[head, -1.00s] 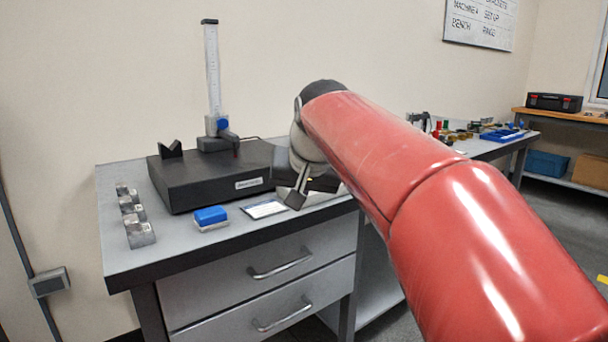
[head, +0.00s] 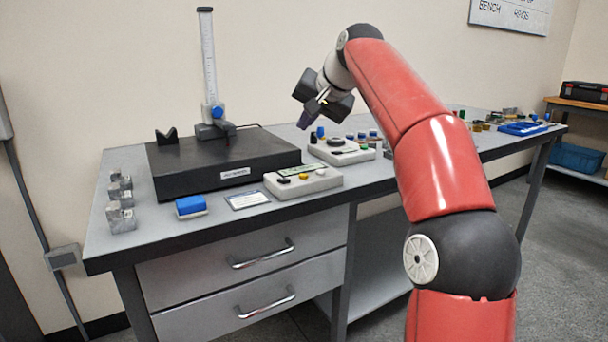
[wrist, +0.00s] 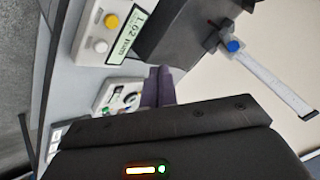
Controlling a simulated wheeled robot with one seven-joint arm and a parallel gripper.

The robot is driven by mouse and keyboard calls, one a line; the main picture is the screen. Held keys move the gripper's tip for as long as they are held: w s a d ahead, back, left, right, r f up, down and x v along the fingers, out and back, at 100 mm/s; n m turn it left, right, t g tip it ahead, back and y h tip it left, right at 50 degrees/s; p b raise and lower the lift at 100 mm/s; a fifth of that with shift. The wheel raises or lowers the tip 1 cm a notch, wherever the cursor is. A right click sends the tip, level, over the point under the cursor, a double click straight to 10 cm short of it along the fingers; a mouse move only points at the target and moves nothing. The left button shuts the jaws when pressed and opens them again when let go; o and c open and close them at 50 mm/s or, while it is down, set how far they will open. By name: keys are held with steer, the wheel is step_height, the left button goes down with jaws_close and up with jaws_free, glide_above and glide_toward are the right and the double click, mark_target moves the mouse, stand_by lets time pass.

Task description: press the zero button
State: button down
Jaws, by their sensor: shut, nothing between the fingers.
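A pale control box (head: 318,185) with a small display and several buttons sits near the bench's front edge. A yellow button (head: 303,177) is on it. In the wrist view its display (wrist: 125,35) seems to read 1.62 with a unit, beside a yellow button (wrist: 111,20) and a pale button (wrist: 100,46). A second pale box (head: 347,158) with a black knob stands behind it to the right. I cannot read which button is zero. My gripper (head: 305,122) is shut and empty, in the air above the boxes, apart from them. Its fingers (wrist: 159,86) point toward the bench.
A black plate (head: 215,172) carries a height gauge (head: 207,60) and a V-block. A blue-topped block (head: 190,206), a card (head: 248,199) and metal blocks (head: 121,218) lie along the bench (head: 160,240). Several small coloured parts stand to the right. Air above the front box is clear.

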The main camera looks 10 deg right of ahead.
steer(key=b, duration=0.3)
glide_above(304, 176)
steer(key=f, duration=0.7)
steer(key=shift+s+d+f, duration=0.1)
steer(key=shift+d, duration=0.15)
steer(key=shift+f+b, duration=0.7)
steer(key=shift+f, duration=0.1)
stand_by(0.8)
steer(key=shift+f, duration=0.4)
steer(key=shift+f+b, duration=0.5)
steer(key=shift+b, duration=0.1)
stand_by(0.4)
steer(key=shift+r, duration=0.1)
steer(key=shift+r+p, duration=0.8)
steer(key=shift+p, duration=0.15)
